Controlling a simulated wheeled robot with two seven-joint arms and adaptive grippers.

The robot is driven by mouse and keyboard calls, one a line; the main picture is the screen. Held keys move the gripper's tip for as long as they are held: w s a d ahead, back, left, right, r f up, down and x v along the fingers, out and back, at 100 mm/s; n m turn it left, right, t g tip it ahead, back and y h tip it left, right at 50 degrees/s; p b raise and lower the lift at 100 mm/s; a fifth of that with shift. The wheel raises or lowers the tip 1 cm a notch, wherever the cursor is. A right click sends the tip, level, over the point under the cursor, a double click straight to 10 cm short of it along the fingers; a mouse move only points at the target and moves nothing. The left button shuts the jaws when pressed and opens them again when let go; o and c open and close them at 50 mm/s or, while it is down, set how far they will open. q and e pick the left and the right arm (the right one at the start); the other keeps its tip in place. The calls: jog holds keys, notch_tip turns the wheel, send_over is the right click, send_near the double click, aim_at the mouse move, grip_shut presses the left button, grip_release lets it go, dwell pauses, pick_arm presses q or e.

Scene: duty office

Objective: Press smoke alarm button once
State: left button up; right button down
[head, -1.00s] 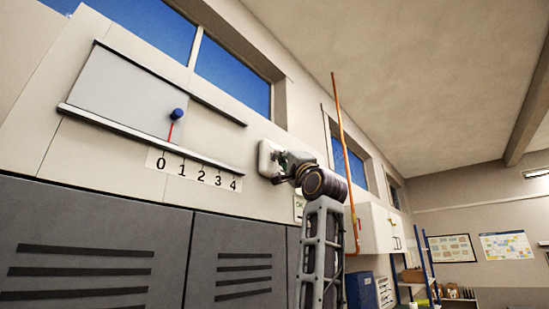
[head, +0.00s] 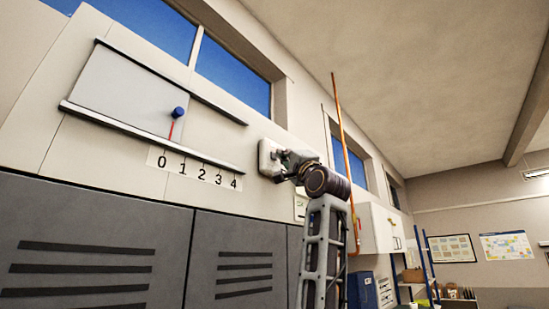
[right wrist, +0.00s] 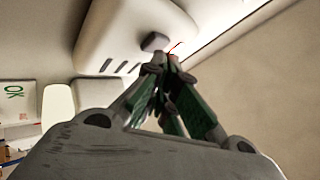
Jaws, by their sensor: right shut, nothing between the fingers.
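The smoke alarm is a white rounded box (head: 266,152) on the wall, right of the number strip. In the right wrist view the alarm (right wrist: 110,25) fills the top, with dark slots and a small dark grey button (right wrist: 154,41). My right gripper (head: 282,157) is shut and empty, in front of the alarm and hiding part of it. In the right wrist view its fingertips (right wrist: 160,62) appear just below the button. I cannot tell whether they touch it. My left gripper is not in view.
Left of the alarm is a panel with a blue knob (head: 180,112) above a number strip (head: 196,169). Grey lockers (head: 90,250) stand below. An orange pipe (head: 345,150) and a white cabinet (head: 382,230) are to the right. A green OK sign (right wrist: 14,92) shows in the wrist view.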

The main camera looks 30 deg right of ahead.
jog(key=shift+s+d, duration=0.2)
jog(key=shift+s, duration=0.15)
jog(key=shift+s, duration=0.15)
jog(key=s, duration=0.1)
jog(key=s+d+b, duration=0.1)
jog(key=s, duration=0.1)
jog(key=s+d, duration=0.1)
jog(key=shift+s+b, duration=0.2)
jog(key=shift+b, duration=0.2)
dwell(0.4)
jog(key=shift+a, duration=0.1)
dwell(0.8)
